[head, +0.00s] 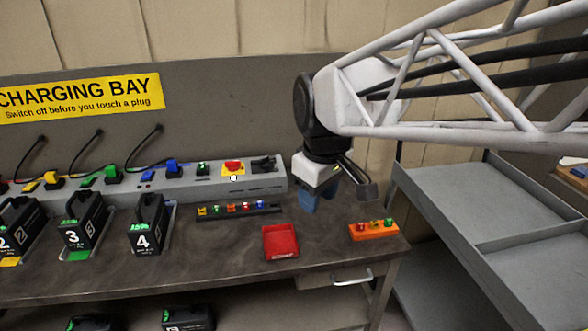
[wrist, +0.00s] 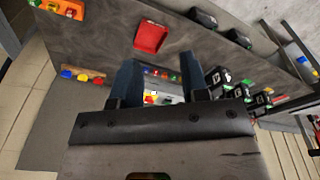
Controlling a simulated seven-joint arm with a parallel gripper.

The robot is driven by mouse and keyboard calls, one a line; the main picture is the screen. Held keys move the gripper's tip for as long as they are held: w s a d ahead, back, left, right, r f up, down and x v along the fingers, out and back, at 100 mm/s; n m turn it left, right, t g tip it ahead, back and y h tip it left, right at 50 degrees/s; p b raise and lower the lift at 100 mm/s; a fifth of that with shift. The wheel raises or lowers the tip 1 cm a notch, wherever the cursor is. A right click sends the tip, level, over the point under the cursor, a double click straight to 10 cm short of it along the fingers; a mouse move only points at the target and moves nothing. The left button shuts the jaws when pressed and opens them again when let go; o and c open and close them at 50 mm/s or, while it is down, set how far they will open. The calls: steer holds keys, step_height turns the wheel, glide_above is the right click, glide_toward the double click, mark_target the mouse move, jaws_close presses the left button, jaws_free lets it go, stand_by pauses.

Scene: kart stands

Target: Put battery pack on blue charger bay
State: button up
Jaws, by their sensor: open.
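Black battery packs stand in a row on the bench: pack 4 (head: 147,226), pack 3 (head: 80,222) and pack 2 (head: 20,232) at the left edge. Green shows under pack 3 and yellow under pack 2. More packs show partly on the shelf below, one of them at the bottom edge (head: 188,319). My gripper (head: 308,206) hangs over the right of the bench, clear of the packs. In the wrist view, its blue fingers (wrist: 158,62) are apart and empty.
A red tray (head: 281,242) and an orange block with coloured pieces (head: 373,231) lie on the bench. A grey raised strip with switches and plugs (head: 215,180) runs along the back. A grey shelved cart (head: 440,190) stands right. Bare benchtop lies between pack 4 and the red tray.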

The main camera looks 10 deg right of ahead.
steer(key=s+d+f+m, duration=0.2)
steer(key=s+m, duration=0.1)
steer(key=s, duration=0.2)
steer(key=s+d+f+m+t, duration=0.1)
steer(key=s+d+f+m, duration=0.2)
steer(key=s, duration=0.3)
steer(key=shift+s+f+m+h, duration=0.3)
steer(key=shift+m, duration=0.3)
